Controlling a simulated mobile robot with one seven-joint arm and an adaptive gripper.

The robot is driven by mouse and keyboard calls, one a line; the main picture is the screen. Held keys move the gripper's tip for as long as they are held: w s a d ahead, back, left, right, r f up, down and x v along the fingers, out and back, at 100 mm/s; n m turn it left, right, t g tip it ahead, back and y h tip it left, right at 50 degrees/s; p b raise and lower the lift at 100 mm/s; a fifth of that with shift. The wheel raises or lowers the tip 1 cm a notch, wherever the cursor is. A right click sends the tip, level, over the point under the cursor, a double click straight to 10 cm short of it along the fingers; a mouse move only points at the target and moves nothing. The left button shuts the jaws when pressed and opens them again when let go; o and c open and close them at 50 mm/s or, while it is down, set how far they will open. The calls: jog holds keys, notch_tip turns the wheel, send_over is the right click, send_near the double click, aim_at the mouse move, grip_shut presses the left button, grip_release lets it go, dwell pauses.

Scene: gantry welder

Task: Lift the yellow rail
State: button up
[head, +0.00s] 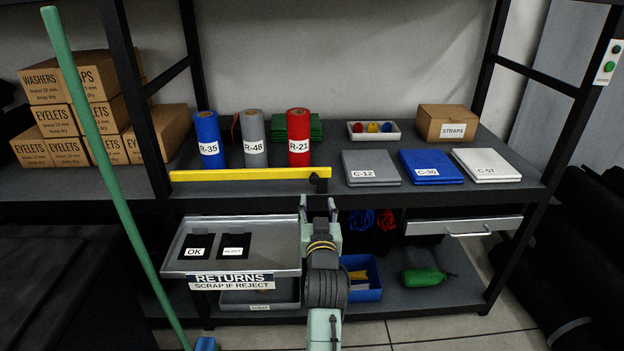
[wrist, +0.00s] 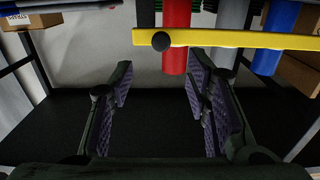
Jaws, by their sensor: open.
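The yellow rail (head: 240,174) runs level along the front edge of the shelf, before the rolls. A dark knob or catch (head: 319,181) sits at its right end. In the wrist view the yellow rail (wrist: 235,39) crosses the upper right, with the round dark knob (wrist: 161,41) at its left end. My gripper (head: 319,206) is just below the rail's right end in the head view. In the wrist view my gripper (wrist: 160,80) is open, with nothing between its fingers. The rail lies beyond the fingertips; I cannot tell the exact gap.
Rolls in blue (head: 208,135), grey (head: 254,140) and red (head: 298,135) stand behind the rail. Flat cases, including a grey one (head: 370,163), lie to the right. The RETURNS tray (head: 285,258) is below left. A slanted green pole (head: 110,165) stands in front at left.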

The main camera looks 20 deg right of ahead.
aim_at(314, 180)
jog(key=p+x, duration=0.2)
jog(key=x, duration=0.8)
jog(key=shift+a, duration=0.1)
jog(key=shift+c, duration=0.4)
grip_shut()
